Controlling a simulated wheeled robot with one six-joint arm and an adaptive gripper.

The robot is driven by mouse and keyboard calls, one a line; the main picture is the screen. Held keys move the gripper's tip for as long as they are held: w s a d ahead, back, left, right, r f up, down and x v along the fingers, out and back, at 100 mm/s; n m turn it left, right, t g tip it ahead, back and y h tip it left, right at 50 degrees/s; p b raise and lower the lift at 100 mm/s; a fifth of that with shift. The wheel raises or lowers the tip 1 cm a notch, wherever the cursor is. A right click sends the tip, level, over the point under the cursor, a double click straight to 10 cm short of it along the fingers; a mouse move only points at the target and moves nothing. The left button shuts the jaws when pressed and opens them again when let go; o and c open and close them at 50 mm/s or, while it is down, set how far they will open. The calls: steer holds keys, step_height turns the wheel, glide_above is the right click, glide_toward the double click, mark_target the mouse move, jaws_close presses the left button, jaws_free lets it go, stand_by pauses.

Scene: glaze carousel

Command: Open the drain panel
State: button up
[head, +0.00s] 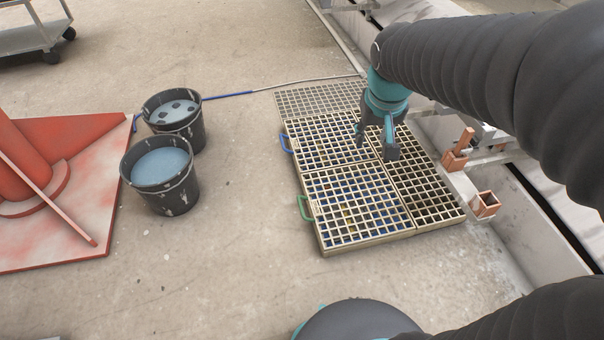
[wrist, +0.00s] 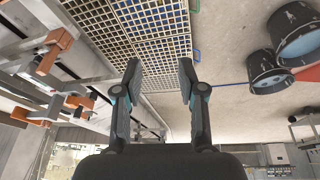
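The drain is covered by slatted grating panels. In the head view one panel with a blue handle (head: 287,144) lies in the middle, and one with a green handle (head: 304,208) lies in front. A long narrow panel (head: 432,192) runs along their right side, and a flatter grate (head: 300,101) lies behind. All look closed. My gripper (head: 376,143) is over the middle and right panels, fingers pointing down. In the wrist view my gripper (wrist: 159,68) is open with nothing between its fingers, and the gratings (wrist: 135,25) show beyond. Its height above the panels is hard to tell.
Two black buckets (head: 173,197) (head: 190,136) of bluish liquid stand left of the panels. A blue and grey hose (head: 228,96) runs behind. A red stand (head: 70,205) is at far left. Orange brackets (head: 485,206) line the right edge. The floor in front is clear.

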steer(key=w+a+f+g, duration=0.1)
steer(key=w+a+f, duration=0.4)
steer(key=w+f, duration=0.45)
steer(key=n+g+h+b, duration=0.1)
steer(key=n+g+b, duration=0.1)
glide_above(301, 208)
steer(key=s+d, duration=0.2)
step_height(301, 208, down, 19)
steer(key=shift+h, duration=0.4)
steer(key=f, duration=0.9)
steer(key=w+a+f, duration=0.1)
steer(key=f, duration=0.8)
steer(key=a+f, duration=0.1)
steer(key=f, duration=0.8)
steer(key=shift+w+b, duration=0.4)
steer(key=shift+c, duration=0.2)
jaws_close()
steer(key=shift+r, duration=0.1)
